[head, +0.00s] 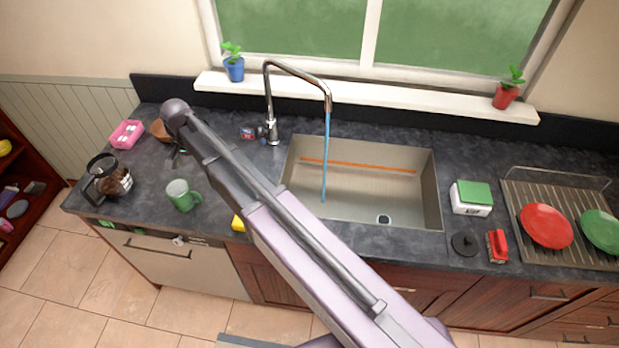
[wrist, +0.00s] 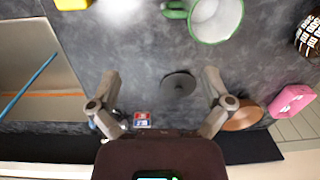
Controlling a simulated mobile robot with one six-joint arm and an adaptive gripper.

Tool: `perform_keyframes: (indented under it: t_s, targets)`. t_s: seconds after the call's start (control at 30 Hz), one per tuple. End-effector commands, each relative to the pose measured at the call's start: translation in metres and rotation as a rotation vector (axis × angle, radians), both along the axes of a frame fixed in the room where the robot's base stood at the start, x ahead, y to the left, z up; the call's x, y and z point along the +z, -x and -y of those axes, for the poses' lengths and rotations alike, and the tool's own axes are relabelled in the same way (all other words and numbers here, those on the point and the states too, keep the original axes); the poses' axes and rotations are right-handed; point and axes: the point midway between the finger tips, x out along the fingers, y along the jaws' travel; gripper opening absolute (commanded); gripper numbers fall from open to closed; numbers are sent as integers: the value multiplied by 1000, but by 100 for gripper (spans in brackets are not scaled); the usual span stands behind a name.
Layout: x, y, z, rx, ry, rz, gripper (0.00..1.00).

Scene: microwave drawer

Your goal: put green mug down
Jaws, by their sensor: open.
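The green mug (head: 182,196) stands upright on the dark counter at the left in the head view, with its handle to the right. In the wrist view the mug (wrist: 216,20) is at the top edge, partly cut off, with its white inside showing and its handle to the left. My gripper (wrist: 162,80) is open and empty, with its fingers spread apart above the counter. The mug lies beyond the fingertips, apart from them. In the head view my arm hides most of the gripper.
A coffee pot (head: 114,180), a pink box (head: 127,134) and a brown bowl (head: 158,130) stand near the mug. A small black disc (wrist: 179,84) lies between my fingers in the wrist view. The sink (head: 362,185), with its tap (head: 270,100) running, is to the right.

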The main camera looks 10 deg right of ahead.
Motion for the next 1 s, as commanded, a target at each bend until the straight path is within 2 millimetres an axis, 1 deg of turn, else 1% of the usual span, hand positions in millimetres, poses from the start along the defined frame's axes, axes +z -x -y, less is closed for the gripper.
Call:
perform_keyframes:
  t_s: [0.03,0.17,0.2,0.27,0.3,0.37,0.4,0.47,0.5,0.57,0.6,0.7,0.8,0.9,1.0]
  targets:
    - [0,5,17,4,1,2,100]
    - [0,13,63,36,5,7,100]
    - [0,17,80,48,6,9,100]
    - [0,24,106,68,9,13,100]
    - [0,29,123,83,11,15,100]
    - [0,38,149,104,15,18,100]
    - [0,44,166,118,17,20,100]
    - [0,54,190,140,20,22,100]
    - [0,61,206,154,22,24,100]
    - [0,72,229,175,25,25,100]
    - [0,80,244,190,27,27,100]
    - [0,102,278,226,32,29,100]
    - [0,122,307,258,37,30,100]
    - [0,138,328,286,43,30,100]
    - [0,148,341,304,45,30,100]
